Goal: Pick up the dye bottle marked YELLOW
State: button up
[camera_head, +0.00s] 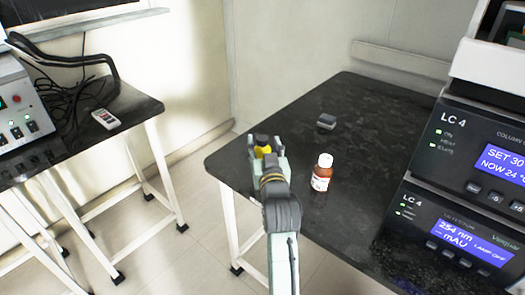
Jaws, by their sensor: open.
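My arm hides the bench's near left edge.
A small dark grey block (326,121) lies behind the bottle. Stacked LC 4 instruments (455,225) with blue displays fill the bench's right side. A separate table (75,140) at left holds a device (14,105), cables and a white handset (106,118). Floor lies between the tables.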

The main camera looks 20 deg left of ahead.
jog(key=shift+p+x, duration=0.3)
jog(key=shift+x, duration=1.2)
jog(key=shift+a, duration=0.1)
jog(key=shift+c, duration=0.2)
grip_shut()
